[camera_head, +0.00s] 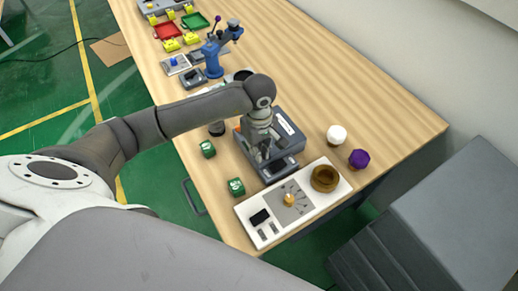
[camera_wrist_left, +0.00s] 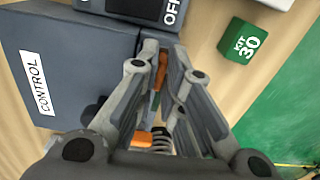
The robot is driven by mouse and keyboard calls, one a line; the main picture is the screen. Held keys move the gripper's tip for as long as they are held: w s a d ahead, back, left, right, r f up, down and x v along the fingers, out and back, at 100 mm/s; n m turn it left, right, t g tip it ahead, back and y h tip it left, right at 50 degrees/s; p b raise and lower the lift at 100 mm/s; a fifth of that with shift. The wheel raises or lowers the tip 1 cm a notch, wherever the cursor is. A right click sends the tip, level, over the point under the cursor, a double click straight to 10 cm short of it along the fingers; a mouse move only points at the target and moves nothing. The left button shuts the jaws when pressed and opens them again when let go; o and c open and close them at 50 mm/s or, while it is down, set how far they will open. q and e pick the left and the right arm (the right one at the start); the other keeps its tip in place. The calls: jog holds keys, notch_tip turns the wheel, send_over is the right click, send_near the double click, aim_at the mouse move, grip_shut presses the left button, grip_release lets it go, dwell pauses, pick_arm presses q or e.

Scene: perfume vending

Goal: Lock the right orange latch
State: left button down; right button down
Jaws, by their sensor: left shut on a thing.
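A grey-blue box (camera_head: 286,123) stands on the table in the head view. In the left wrist view the box (camera_wrist_left: 75,50) carries a white CONTROL label. My left gripper (camera_head: 264,150) is at the box's front side, pointing down. In the left wrist view its fingers (camera_wrist_left: 158,62) are closed around a narrow orange piece, the orange latch (camera_wrist_left: 161,72), mostly hidden between them. More orange (camera_wrist_left: 141,138) shows lower down, beside a dark coiled part. I cannot tell from the frames whether the latch is locked. My right gripper is not in view.
A white panel (camera_head: 268,228) with a brown ring (camera_head: 324,178) lies close by. Green cubes (camera_head: 236,187) stand on the near side; one shows KIT 30 in the wrist view (camera_wrist_left: 243,40). A white knob (camera_head: 337,134) and a purple knob (camera_head: 358,158) stand right. The table's far right is clear.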

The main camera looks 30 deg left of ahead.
pick_arm(q)
jog(key=n+b, duration=0.3)
jog(key=shift+w+f, duration=0.15)
jog(key=shift+f, duration=0.05)
jog(key=n+b, duration=0.4)
jog(key=n, duration=0.2)
jog(key=shift+w, duration=0.1)
jog(key=n+b, duration=0.3)
jog(key=n, duration=0.1)
jog(key=shift+r, duration=0.15)
jog(key=shift+w+a+r+n+b, duration=0.1)
jog(key=shift+n+b, duration=0.35)
jog(key=shift+n, duration=0.65)
jog(key=shift+r+n+b, duration=0.1)
jog(key=shift+n+b, duration=0.3)
jog(key=shift+n, duration=0.7)
jog(key=c, duration=1.8)
grip_release()
jog(key=shift+c, duration=0.2)
jog(key=shift+f, duration=0.1)
notch_tip(320, 180, up, 12)
